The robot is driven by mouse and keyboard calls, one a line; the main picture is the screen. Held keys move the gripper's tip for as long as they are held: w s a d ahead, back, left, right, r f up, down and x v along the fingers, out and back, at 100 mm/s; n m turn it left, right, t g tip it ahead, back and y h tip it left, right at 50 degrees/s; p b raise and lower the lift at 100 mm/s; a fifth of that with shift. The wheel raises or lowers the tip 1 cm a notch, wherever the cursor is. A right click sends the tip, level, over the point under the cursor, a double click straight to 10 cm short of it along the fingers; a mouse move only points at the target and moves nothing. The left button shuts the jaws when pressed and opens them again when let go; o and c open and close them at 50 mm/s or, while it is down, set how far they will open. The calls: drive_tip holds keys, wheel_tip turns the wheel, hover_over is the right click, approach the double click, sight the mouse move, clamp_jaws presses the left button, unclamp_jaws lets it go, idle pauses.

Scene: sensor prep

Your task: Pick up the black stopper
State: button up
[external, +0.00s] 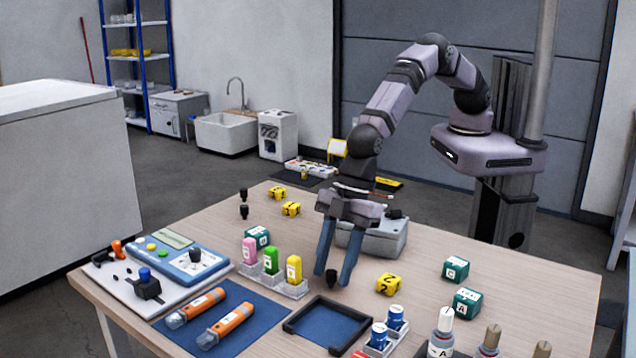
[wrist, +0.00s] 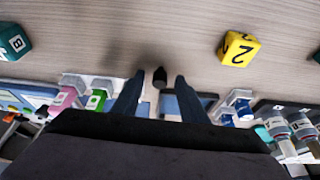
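A small black stopper (external: 331,277) stands on the wooden table, between the yellow bottle and the yellow number cube. It also shows in the wrist view (wrist: 160,77). My gripper (external: 332,278) is open, with its two blue fingers pointing down at the table. In the wrist view the stopper lies between the two fingertips (wrist: 160,78), with a gap on each side; neither finger visibly touches it.
A yellow number cube (external: 389,284) sits right of the stopper. A clear rack (external: 291,290) with pink, green and yellow bottles stands to its left. A black-rimmed tray (external: 293,327) lies in front. Teal cubes (external: 466,301) lie farther right. Table behind the stopper is fairly clear.

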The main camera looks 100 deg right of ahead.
clamp_jaws()
